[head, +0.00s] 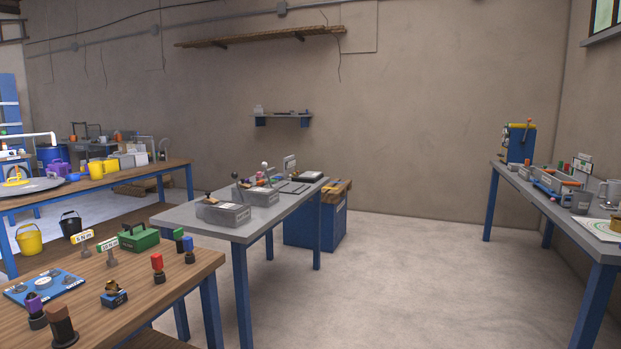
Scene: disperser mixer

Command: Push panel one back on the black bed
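Neither of my grippers shows in the head view. I cannot make out for certain which item is panel one or the black bed. On the grey middle table (180,217), flat dark plates (293,188) lie towards its far right end. Near them is a dark, low item with a pale top (305,175), too small to read. Two grey boxes with levers, a nearer one (223,213) and a farther one (261,196), stand on the same table.
A wooden table (200,268) with coloured-top stamps and a green box (139,238) is at the near left. A blue cabinet (300,229) stands behind the grey table. Another bench (599,238) lines the right. The floor (400,270) between is clear.

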